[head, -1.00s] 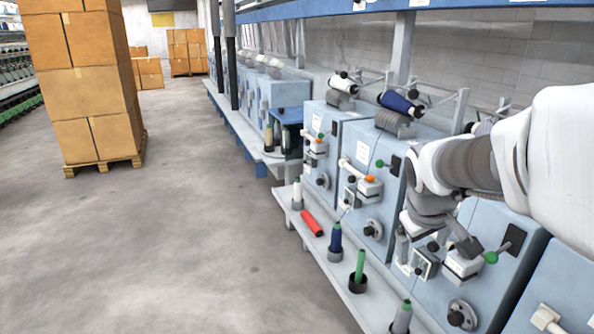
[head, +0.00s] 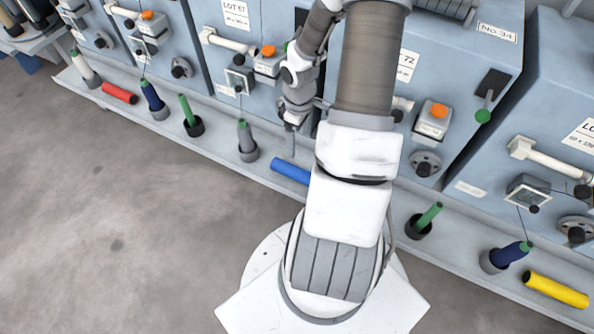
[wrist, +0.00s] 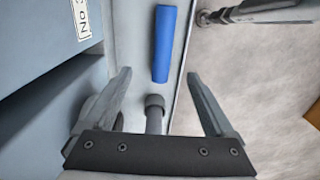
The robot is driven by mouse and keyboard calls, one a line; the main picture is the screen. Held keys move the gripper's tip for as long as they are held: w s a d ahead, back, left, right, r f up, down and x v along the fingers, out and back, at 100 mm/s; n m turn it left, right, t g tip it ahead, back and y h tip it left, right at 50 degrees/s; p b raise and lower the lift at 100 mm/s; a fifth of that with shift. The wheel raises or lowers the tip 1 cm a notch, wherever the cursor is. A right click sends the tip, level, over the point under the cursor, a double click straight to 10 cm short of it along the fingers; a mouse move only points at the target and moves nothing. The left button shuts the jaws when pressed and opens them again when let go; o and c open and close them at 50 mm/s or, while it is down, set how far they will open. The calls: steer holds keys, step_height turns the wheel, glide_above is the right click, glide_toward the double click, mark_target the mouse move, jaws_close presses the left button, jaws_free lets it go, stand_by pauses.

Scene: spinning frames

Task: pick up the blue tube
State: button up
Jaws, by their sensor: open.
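The blue tube (head: 290,171) lies on its side on the narrow ledge in front of the machines, its right end hidden behind my arm in the head view. In the wrist view the blue tube (wrist: 164,43) shows whole, ahead of the fingertips. My gripper (wrist: 160,78) is open and empty, with its two fingers wide apart. The tube lies beyond the fingers, apart from them. In the head view my gripper (head: 291,128) hangs above the ledge close to the machine fronts, to the left of my upper arm.
A grey tube in a dark holder (head: 247,140) stands on the ledge left of the blue tube; a green tube (head: 188,110) stands farther left. A red tube (head: 119,93) and a yellow tube (head: 556,290) lie on the ledge. Machine fronts (head: 225,75) wall the back.

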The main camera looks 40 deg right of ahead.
steer(key=b, duration=0.5)
glide_toward(298, 171)
steer(key=f, duration=0.5)
steer(key=shift+w+d, duration=0.25)
steer(key=shift+d, duration=0.05)
steer(key=f+b, duration=0.2)
steer(key=f, duration=0.1)
steer(key=f+b, duration=0.1)
steer(key=f, duration=0.1)
steer(key=shift+s+a+f, duration=0.2)
steer(key=shift+s+a, duration=0.05)
steer(key=shift+r, duration=0.1)
jaws_close()
